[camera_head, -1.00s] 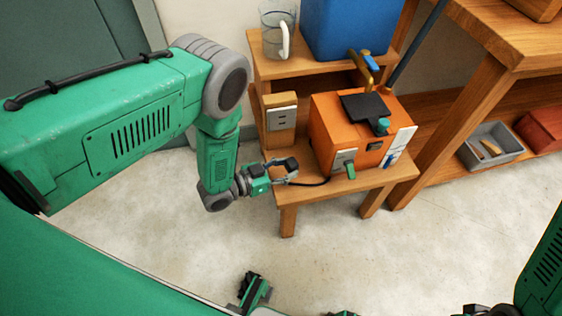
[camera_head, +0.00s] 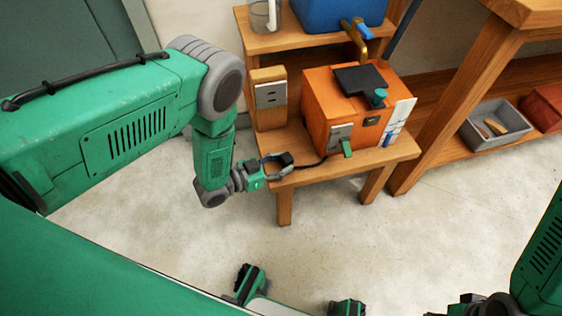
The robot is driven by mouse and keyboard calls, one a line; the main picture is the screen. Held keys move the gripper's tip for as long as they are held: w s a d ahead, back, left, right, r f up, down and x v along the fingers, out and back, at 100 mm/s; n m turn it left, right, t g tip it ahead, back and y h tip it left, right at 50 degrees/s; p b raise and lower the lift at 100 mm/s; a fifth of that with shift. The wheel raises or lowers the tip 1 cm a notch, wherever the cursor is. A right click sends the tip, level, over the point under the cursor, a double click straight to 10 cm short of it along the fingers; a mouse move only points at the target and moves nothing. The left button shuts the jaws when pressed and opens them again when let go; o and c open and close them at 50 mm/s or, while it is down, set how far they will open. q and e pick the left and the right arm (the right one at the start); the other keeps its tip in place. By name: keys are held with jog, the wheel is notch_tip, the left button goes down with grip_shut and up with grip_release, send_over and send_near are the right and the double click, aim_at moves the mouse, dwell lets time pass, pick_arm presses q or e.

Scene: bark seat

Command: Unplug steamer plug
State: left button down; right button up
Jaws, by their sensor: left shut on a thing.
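The steamer is an orange box (camera_head: 325,112) with a black top plate and a teal knob, standing on a low wooden stool. A black cord (camera_head: 312,163) runs from its lower front to the left. My left gripper (camera_head: 280,163) is at the stool's front left corner, shut on the dark plug (camera_head: 284,159) at the cord's end. A wooden block with a grey socket plate (camera_head: 270,94) stands at the back left of the stool, and the plug is apart from it. Of my right arm only a part shows at the lower right; its fingertips cannot be made out.
A blue tank (camera_head: 335,12) with a brass tap (camera_head: 356,38) stands on the shelf behind, beside a clear jug (camera_head: 264,15). A wooden workbench at the right holds a grey tray (camera_head: 496,128) and a red box (camera_head: 545,106).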

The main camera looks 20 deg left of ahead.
pick_arm(q)
jog(key=shift+a, duration=0.35)
jog(key=c, duration=1)
grip_release()
jog(key=shift+a, duration=0.2)
jog(key=shift+c, duration=0.2)
jog(key=shift+a+f, duration=0.1)
jog(key=shift+s+d, duration=0.1)
jog(key=shift+d, duration=0.1)
jog(key=shift+s+a, duration=0.1)
jog(key=shift+s, duration=0.1)
jog(key=v, duration=1.1)
jog(key=shift+a, duration=0.35)
pick_arm(e)
jog(key=shift+a+r, duration=0.15)
jog(key=shift+a, duration=0.15)
